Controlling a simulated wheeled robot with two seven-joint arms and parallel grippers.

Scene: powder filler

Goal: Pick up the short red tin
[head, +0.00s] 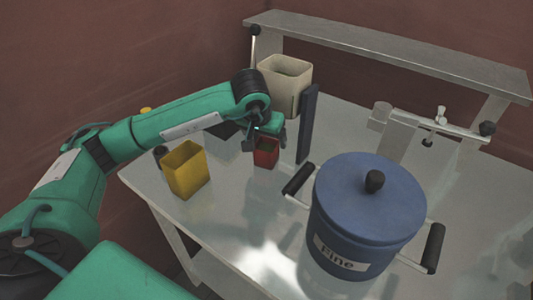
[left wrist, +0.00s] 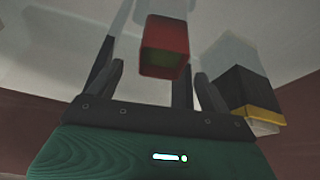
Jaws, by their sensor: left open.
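The short red tin (head: 266,155) is a small square open container standing on the metal table (head: 225,205). My left gripper (head: 268,133) is just above and behind it in the head view and partly covers its top. In the left wrist view the red tin (left wrist: 165,45) is ahead, between the lines of the two open fingers (left wrist: 158,85), and its greenish inside shows. The fingers do not appear closed on it; whether either one touches it I cannot tell. My right gripper is not in view.
A yellow tin (head: 184,170) stands left of the red tin. A tall cream container (head: 285,85) and a dark upright panel (head: 308,125) are behind and right. A blue lidded pot (head: 368,215) labelled "Fine" takes up the front right. A raised shelf (head: 390,55) runs along the back.

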